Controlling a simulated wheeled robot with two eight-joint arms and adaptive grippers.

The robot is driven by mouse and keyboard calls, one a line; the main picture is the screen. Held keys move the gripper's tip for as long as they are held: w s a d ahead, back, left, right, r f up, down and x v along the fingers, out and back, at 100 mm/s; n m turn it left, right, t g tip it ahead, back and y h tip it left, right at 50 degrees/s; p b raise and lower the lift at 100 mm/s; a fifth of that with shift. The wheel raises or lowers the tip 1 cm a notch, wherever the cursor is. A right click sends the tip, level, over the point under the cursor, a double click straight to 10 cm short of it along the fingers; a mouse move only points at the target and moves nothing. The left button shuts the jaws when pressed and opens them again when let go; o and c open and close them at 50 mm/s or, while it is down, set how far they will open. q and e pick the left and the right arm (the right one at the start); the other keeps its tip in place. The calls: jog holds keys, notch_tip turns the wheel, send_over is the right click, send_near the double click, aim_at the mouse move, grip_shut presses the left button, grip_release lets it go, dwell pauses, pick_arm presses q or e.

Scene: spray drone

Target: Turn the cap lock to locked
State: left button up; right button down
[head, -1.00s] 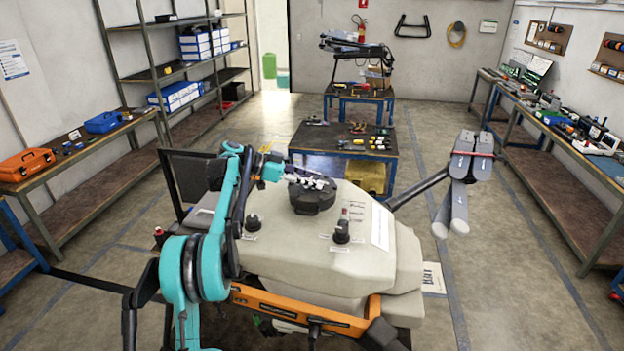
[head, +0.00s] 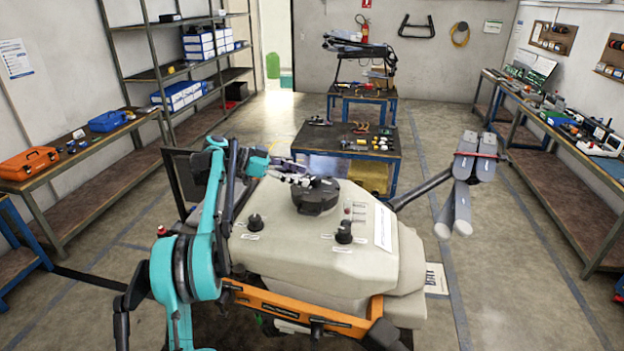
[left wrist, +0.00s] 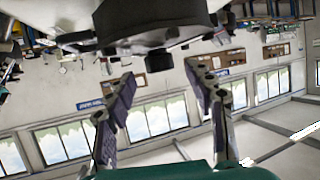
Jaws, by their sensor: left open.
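The pale beige tank (head: 300,250) of the spray drone stands in front of me. Its round black cap (head: 318,200) sits on top; the cap also shows, large and dark, at the top of the left wrist view (left wrist: 150,18). A small black block (left wrist: 160,62) sticks out under it there. My left gripper (head: 302,180) is at the cap's left rear edge in the head view. In the left wrist view its two fingers (left wrist: 163,88) are apart with nothing between them. I cannot tell the lock's position or whether a finger touches the cap. My right gripper is not in view.
Two black knobs, left (head: 255,222) and right (head: 343,232), stand up from the tank top. Folded grey drone arms (head: 468,180) stick out at the right. An orange bar (head: 300,312) crosses the front. A low table (head: 325,140) stands behind.

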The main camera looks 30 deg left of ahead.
pick_arm(q)
jog(key=v, duration=0.7)
jog(key=shift+f, duration=0.1)
